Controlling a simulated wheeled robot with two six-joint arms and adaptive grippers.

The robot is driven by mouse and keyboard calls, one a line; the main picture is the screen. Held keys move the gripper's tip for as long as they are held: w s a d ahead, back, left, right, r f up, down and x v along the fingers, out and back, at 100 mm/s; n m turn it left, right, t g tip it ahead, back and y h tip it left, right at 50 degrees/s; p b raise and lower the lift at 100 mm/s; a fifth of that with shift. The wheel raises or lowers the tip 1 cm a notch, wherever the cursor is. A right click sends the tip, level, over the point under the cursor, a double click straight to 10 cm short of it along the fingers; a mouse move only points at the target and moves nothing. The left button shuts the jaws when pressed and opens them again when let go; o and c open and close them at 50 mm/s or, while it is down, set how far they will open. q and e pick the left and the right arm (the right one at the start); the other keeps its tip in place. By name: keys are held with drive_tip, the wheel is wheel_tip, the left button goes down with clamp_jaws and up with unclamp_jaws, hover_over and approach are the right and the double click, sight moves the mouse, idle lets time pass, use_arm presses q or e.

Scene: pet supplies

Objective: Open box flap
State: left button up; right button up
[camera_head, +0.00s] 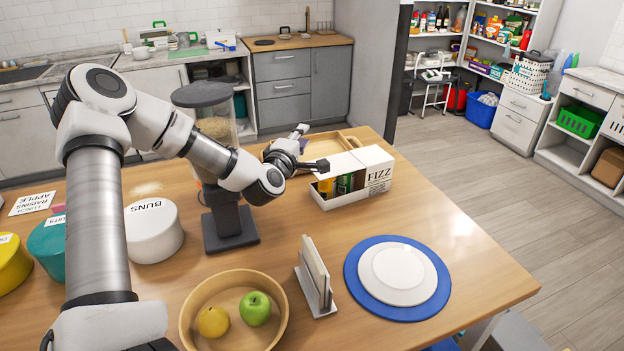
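The white FIZZ box (378,176) stands on the wooden table near its far edge. Its near-left part is open at the top, and cans (345,184) in green and yellow show inside. A white flap or top panel (343,163) lies toward the back of the opening. My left gripper (312,147) reaches in from the left, just above the box's left end. Its two fingers are spread apart, with nothing seen between them. The lower fingertip is close to the panel; I cannot tell whether it touches. My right gripper is not in view.
A food dispenser (213,110) stands left of the box, close to my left arm. A wooden tray (333,141) lies behind it. Nearer are a napkin holder (316,277), a blue plate mat (437,302) and a fruit bowl (187,321). The table right of the box is clear.

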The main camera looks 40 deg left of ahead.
use_arm(q)
wheel_tip(320, 180, down, 16)
drive_tip(key=b, duration=1.5)
drive_tip(key=x, duration=0.7)
drive_tip(key=shift+w+p, duration=0.3)
drive_tip(key=shift+w, duration=0.05)
drive_tip(key=shift+a+r, duration=0.1)
drive_tip(key=shift+r, duration=0.1)
clamp_jaws()
